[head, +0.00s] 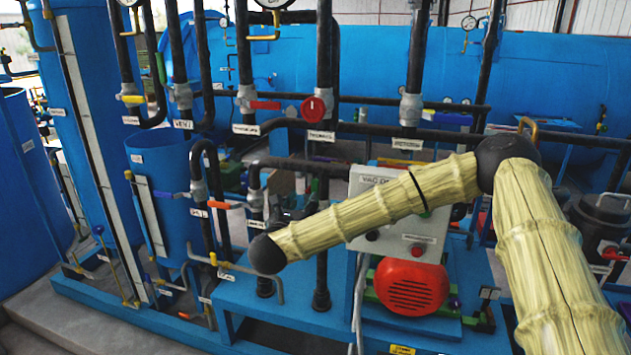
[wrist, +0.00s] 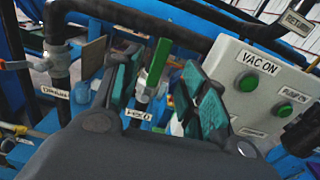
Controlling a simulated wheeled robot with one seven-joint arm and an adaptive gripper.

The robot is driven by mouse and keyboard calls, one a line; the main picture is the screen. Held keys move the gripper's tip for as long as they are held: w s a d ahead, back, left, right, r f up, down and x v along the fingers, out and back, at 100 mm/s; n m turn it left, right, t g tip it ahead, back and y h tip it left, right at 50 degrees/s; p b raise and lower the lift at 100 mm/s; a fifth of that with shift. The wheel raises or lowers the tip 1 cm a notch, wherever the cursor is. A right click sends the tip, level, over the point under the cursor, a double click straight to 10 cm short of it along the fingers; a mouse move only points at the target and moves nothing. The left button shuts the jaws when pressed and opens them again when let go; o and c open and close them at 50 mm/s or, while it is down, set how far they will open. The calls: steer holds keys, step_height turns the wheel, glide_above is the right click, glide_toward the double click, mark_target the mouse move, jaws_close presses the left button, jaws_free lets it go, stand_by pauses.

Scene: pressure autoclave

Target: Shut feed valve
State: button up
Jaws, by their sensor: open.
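In the wrist view my gripper (wrist: 165,90) is open, with a teal-padded finger on each side. An upright green valve handle (wrist: 155,63) shows in the gap between the fingers, on a grey metal valve body (wrist: 142,97). A small white tag (wrist: 137,116) sits just below it; its lettering is hard to read, so I cannot confirm this is the feed valve. I see no clear contact between fingers and handle. In the head view my arm reaches left across the pipework, and I cannot make out the gripper there.
A grey control box (wrist: 255,85) marked VAC ON, with green buttons, stands close to the right. A black pipe (wrist: 130,18) crosses above. A red-orange handle (wrist: 15,65) is at far left. In the head view a red motor (head: 410,287) sits below the box.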

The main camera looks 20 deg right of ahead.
mark_target(315, 185)
steer(key=shift+m, duration=0.3)
steer(key=p+x, duration=0.1)
steer(key=x, duration=0.2)
steer(key=p+x, duration=0.2)
steer(key=x, duration=0.1)
steer(key=r+p+x, duration=0.1)
steer(key=x, duration=0.2)
steer(key=shift+w+d+p, duration=0.15)
steer(key=shift+d+p, duration=0.2)
steer(key=shift+d, duration=0.05)
steer(key=shift+x, duration=0.75)
steer(key=shift+f, duration=0.1)
jaws_close()
